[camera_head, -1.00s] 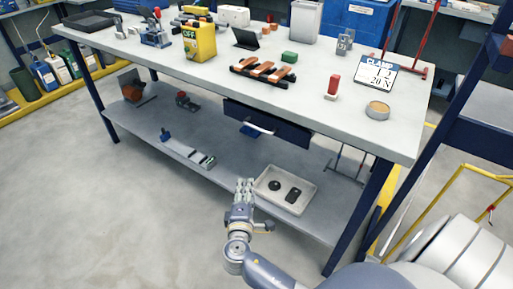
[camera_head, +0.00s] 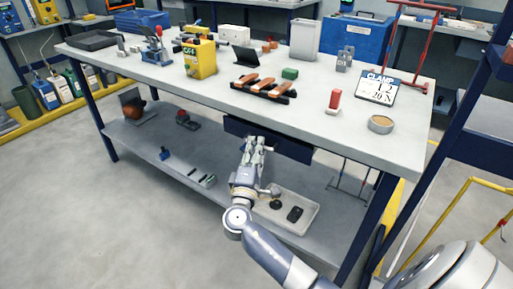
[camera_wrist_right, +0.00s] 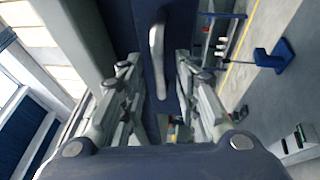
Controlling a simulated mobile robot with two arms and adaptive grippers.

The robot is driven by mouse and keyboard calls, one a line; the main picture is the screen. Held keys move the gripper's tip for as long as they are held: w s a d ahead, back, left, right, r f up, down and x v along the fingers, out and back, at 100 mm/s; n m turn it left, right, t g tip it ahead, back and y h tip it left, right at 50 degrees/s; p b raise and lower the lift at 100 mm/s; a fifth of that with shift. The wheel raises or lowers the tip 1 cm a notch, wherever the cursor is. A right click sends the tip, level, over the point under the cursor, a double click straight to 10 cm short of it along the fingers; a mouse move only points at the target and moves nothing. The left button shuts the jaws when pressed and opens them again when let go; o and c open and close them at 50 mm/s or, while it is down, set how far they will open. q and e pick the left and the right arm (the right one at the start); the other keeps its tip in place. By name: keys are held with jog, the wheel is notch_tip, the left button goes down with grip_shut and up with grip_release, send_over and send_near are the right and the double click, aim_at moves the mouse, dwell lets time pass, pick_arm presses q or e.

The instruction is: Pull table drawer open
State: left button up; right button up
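The dark blue table drawer (camera_head: 291,146) sits under the right half of the grey table top (camera_head: 330,130) and looks shut. Its pale curved handle (camera_wrist_right: 157,60) shows in the right wrist view, running lengthwise between my fingers and a little ahead of them. My right gripper (camera_head: 256,143) is in front of the drawer and hides the handle in the head view. In the right wrist view its two fingers (camera_wrist_right: 156,72) stand wide apart, with no contact on the handle visible. My left gripper is not in view.
The lower shelf (camera_head: 215,215) holds a white tray (camera_head: 300,228) with dark items, just below my right gripper. The table top carries a yellow box (camera_head: 200,60), a red-topped stamp (camera_head: 334,101) and a clamp sign (camera_head: 377,88).

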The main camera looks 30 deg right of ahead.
jog(key=shift+w+d, duration=0.3)
jog(key=shift+d, duration=0.05)
grip_shut()
